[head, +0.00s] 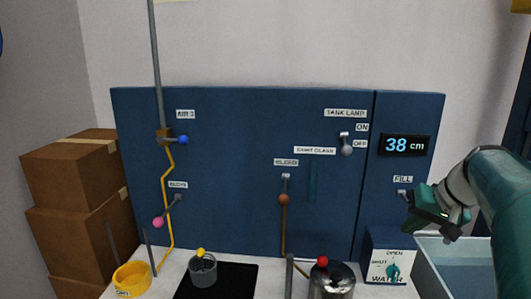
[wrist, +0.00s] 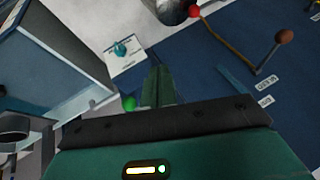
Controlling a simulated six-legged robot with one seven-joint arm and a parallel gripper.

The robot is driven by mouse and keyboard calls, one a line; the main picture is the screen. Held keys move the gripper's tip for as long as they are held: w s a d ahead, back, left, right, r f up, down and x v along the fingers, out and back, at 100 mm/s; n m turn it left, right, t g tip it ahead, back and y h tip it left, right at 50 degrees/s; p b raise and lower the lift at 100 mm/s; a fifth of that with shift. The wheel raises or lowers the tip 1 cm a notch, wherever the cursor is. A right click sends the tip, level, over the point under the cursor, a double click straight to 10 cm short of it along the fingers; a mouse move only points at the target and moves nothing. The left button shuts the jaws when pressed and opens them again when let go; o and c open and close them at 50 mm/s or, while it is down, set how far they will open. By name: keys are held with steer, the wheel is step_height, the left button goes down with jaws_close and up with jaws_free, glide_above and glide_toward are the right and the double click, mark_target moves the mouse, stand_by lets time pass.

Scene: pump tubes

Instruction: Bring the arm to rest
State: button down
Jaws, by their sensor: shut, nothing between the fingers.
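My gripper (head: 412,222) is at the right of the head view, in front of the blue panel near the FILL label. Its two fingers lie together in the wrist view (wrist: 158,86), shut with nothing between them. A green knob (wrist: 129,103) shows just left of the fingers in the wrist view; I cannot tell whether they touch. In the head view a short grey stub (head: 402,193) under the FILL label runs towards my gripper, which hides its end. My arm reaches in from the right edge.
The blue panel (head: 235,130) carries several levers and a display (head: 405,145) reading 38 cm. A pale tank (head: 450,262) is below my gripper, beside a WATER valve box (head: 393,268). A metal pot (head: 331,283) and yellow bowl (head: 132,279) stand left. Cardboard boxes (head: 75,185) stack far left.

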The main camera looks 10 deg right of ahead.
steer(key=s+a+f+n+h, duration=0.1)
steer(key=s+a+f, duration=0.3)
steer(key=a, duration=0.9)
steer(key=s+a+f+n, duration=0.4)
steer(key=s+a, duration=0.4)
steer(key=a, duration=0.5)
steer(key=shift+s+f+h, duration=0.3)
steer(key=shift+f+h, duration=0.1)
steer(key=shift+f, duration=0.25)
steer(key=shift+d, duration=0.15)
